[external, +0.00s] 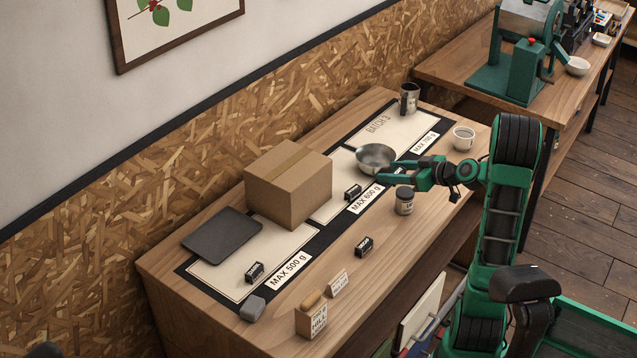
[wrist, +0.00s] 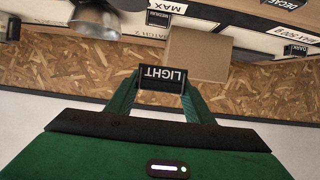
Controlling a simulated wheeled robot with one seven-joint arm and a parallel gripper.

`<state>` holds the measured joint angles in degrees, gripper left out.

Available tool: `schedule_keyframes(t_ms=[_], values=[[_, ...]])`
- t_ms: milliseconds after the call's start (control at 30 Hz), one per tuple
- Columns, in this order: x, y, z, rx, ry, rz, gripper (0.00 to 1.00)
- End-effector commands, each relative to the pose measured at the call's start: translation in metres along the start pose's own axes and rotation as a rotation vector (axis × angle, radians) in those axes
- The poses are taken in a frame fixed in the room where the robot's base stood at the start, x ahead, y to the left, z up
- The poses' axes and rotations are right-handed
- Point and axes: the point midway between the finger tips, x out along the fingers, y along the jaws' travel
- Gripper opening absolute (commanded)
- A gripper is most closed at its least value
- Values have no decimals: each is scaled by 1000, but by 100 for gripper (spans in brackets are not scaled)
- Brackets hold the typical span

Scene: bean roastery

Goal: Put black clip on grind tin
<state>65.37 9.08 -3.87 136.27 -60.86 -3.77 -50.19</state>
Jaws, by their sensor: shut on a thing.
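My gripper (external: 387,171) is shut on a black clip marked LIGHT (wrist: 162,79), which the wrist view shows between the fingertips. In the external view the clip is hard to make out; the gripper is in the air near the metal bowl's near right side. A small tin with a dark lid and pale label (external: 404,203) stands upright on the table, just below the gripper in the picture. It appears to be the grind tin, though its label is too small to read. The gripper and tin look apart.
Other black clips lie on the table: MEDIUM (wrist: 158,18), DARK (wrist: 295,49) and DECAF (external: 363,246). A metal bowl (external: 375,157), cardboard box (external: 290,185), dark flat slab (external: 222,235), metal pitcher (external: 409,99) and white cup (external: 464,138) also stand there.

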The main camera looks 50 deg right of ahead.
Motion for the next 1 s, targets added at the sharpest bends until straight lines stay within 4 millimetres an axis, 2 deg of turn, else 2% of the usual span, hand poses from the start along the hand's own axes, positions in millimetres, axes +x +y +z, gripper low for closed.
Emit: schedule_keyframes(t_ms=[100,333,533,800,1000], values=[[5,22,13,4,-1,1,27],[12,52,29,1,0,0,27],[15,58,38,2,0,-1,27],[28,58,68,2,0,-1,27],[29,58,70,0,0,-1,27]])
